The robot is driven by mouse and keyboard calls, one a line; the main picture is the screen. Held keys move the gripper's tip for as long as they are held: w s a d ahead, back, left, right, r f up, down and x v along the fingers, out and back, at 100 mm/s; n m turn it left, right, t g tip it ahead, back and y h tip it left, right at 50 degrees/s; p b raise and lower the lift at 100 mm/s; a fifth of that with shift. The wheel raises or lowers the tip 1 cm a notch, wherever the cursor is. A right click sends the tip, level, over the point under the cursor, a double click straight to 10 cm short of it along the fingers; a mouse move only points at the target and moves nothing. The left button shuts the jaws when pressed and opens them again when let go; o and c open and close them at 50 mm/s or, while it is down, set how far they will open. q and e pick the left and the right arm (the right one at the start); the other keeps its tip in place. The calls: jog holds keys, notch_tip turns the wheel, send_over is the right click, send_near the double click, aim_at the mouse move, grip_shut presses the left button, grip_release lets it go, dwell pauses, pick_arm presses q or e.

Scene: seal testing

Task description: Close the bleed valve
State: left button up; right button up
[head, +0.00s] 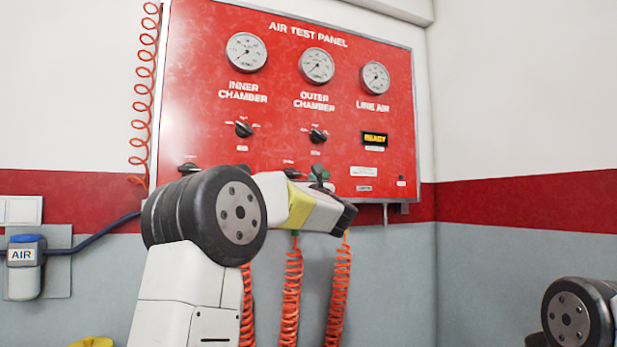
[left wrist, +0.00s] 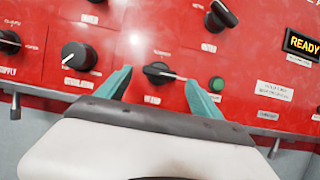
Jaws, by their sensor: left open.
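The bleed valve is a black knob (left wrist: 158,72) on the red air test panel in the left wrist view, above a white label that seems to read BLEED. Its handle lies roughly level, with a white mark toward the right. In the head view the knob (head: 291,172) shows just above my forearm. My left gripper (left wrist: 158,78) is open, with one teal finger on each side of the knob. I see gaps between fingers and knob; contact is not visible. In the head view my left gripper (head: 319,176) is mostly hidden by its wrist. My right gripper is out of view.
A regulator knob (left wrist: 78,55) sits left of the left finger, and a green button (left wrist: 217,84) right of the right finger. A selector knob (left wrist: 221,14) is above. The READY display (head: 375,139) is lit. Orange coiled hoses (head: 291,290) hang below the panel.

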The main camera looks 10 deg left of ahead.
aim_at(294, 175)
pick_arm(q)
jog(key=shift+x, duration=1.75)
jog(key=shift+c, duration=0.3)
jog(key=c, duration=1.3)
jog(key=shift+f, duration=0.1)
